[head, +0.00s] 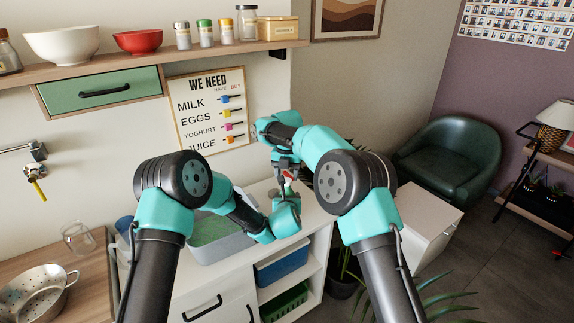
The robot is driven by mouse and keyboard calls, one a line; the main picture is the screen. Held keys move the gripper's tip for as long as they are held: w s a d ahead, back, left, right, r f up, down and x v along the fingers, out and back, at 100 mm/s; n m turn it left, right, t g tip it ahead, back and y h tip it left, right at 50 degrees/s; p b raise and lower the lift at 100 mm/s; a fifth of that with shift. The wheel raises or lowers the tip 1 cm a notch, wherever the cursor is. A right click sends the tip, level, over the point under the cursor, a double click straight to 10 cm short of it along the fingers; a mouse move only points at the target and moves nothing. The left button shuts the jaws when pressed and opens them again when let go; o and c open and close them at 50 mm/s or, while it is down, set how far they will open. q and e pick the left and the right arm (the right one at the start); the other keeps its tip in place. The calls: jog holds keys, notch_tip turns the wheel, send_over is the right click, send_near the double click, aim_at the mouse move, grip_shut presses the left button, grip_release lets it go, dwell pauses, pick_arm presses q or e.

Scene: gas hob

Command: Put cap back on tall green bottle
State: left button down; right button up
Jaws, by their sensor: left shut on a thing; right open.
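My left gripper (284,192) reaches up over the white counter, below my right gripper. It is shut on a small red and white thing (288,179), most of which the grippers and arm links hide. I cannot tell whether this is the cap or part of a bottle. My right gripper (286,165) is open just above it, pointing down. I cannot tell whether it touches the thing. No tall green bottle can be made out clearly in the head view.
A grey bin with a green inside (208,230) stands on the white counter (313,214) beside my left arm. A clear glass (77,237) and a colander (35,291) are at the left. A shelf (150,58) with bowls and jars runs along the wall above.

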jog(key=shift+f, duration=1.05)
jog(key=c, duration=1)
jog(key=shift+o, duration=0.2)
jog(key=m, duration=0.4)
jog(key=shift+m, duration=0.4)
jog(key=m, duration=0.5)
